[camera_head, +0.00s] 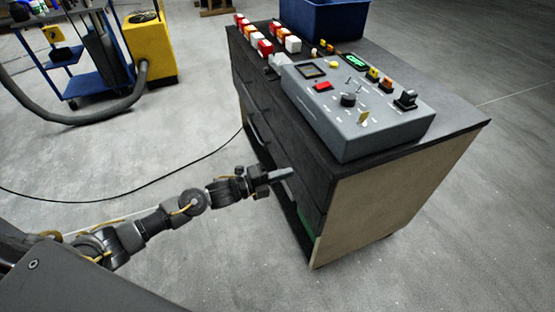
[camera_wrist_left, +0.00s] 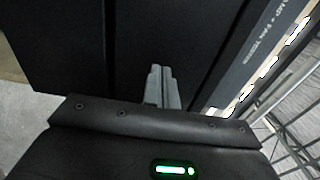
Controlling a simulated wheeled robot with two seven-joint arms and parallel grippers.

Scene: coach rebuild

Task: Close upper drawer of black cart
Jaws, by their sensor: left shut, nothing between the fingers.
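The black cart (camera_head: 400,190) stands at centre right in the head view, with a dark drawer front facing left and a tan end panel. Its drawer fronts (camera_head: 262,105) look close to flush along the upper part. I cannot tell whether the upper drawer is fully closed. My left gripper (camera_head: 283,174) is at the cart's front face near its right end. Its fingers are shut and empty. In the left wrist view the shut fingers (camera_wrist_left: 162,88) point at a dark panel (camera_wrist_left: 150,40), touching it or very near. My right gripper is not in view.
On the cart top are a grey control box (camera_head: 355,105), several red and white blocks (camera_head: 265,48) and a blue bin (camera_head: 325,18). A yellow machine (camera_head: 150,48) with a hose and a blue trolley (camera_head: 75,75) stand at the upper left. A black cable crosses open floor.

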